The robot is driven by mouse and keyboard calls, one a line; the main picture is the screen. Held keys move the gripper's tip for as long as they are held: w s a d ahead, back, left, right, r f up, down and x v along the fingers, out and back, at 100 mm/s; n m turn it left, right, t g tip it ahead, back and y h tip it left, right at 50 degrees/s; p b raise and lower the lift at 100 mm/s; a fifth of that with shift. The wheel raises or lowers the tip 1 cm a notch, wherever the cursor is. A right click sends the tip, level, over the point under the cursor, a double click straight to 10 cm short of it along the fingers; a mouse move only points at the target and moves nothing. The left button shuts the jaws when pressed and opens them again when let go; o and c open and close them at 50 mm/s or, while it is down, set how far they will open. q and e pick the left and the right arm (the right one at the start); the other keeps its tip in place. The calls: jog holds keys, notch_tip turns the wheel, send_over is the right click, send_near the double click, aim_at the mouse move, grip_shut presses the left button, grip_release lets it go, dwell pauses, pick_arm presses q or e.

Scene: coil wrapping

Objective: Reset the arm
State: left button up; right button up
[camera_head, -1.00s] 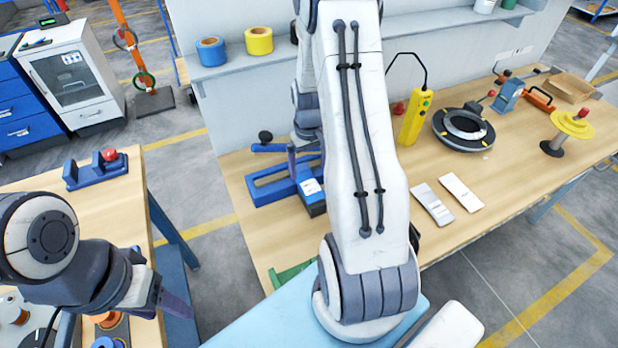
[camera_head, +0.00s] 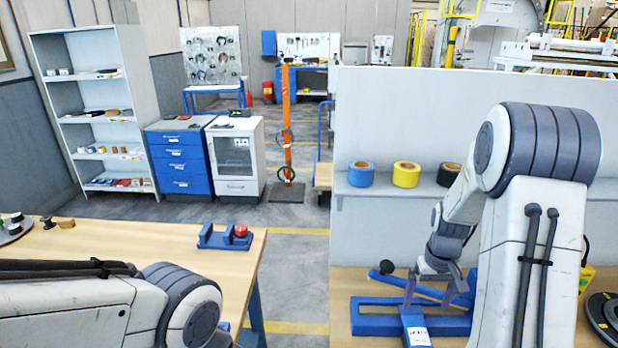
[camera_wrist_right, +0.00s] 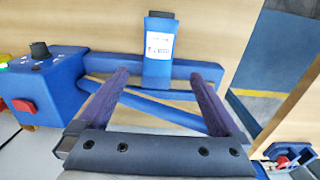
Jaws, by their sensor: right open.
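My right arm comes in at the right of the head view, bent over the right workbench. Its gripper (camera_head: 428,297) points down above a blue fixture (camera_head: 375,321). In the right wrist view the two purple-grey fingers of the right gripper (camera_wrist_right: 160,78) are spread wide with nothing held between them. The blue fixture (camera_wrist_right: 185,70) lies beyond the fingertips there, with a labelled block and a blue bar; whether the fingers touch it I cannot tell. My left arm lies across the lower left of the head view, and its gripper is out of frame.
A left wooden table (camera_head: 120,240) holds a blue stand (camera_head: 212,238) with a red knob. A shelf carries a blue tape roll (camera_head: 360,174) and a yellow one (camera_head: 406,174). A black ring fixture (camera_head: 603,315) sits at far right. Floor shows between the benches.

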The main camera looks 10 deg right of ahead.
jog(key=s+a+r+n, duration=0.2)
jog(key=a, duration=0.5)
jog(key=s+a+r+n+b, duration=0.1)
jog(key=a+r, duration=0.2)
jog(key=a, duration=0.5)
jog(key=s+a+r+n, duration=0.2)
jog(key=a, duration=0.5)
jog(key=s+a+r+n, duration=0.1)
jog(key=s+a+n, duration=0.1)
jog(key=s+a, duration=0.2)
jog(key=s+a+r+n+y+b, duration=0.1)
jog(key=s+a, duration=0.4)
jog(key=s, duration=0.6)
jog(key=shift+a+n, duration=0.25)
jog(key=shift+n, duration=0.65)
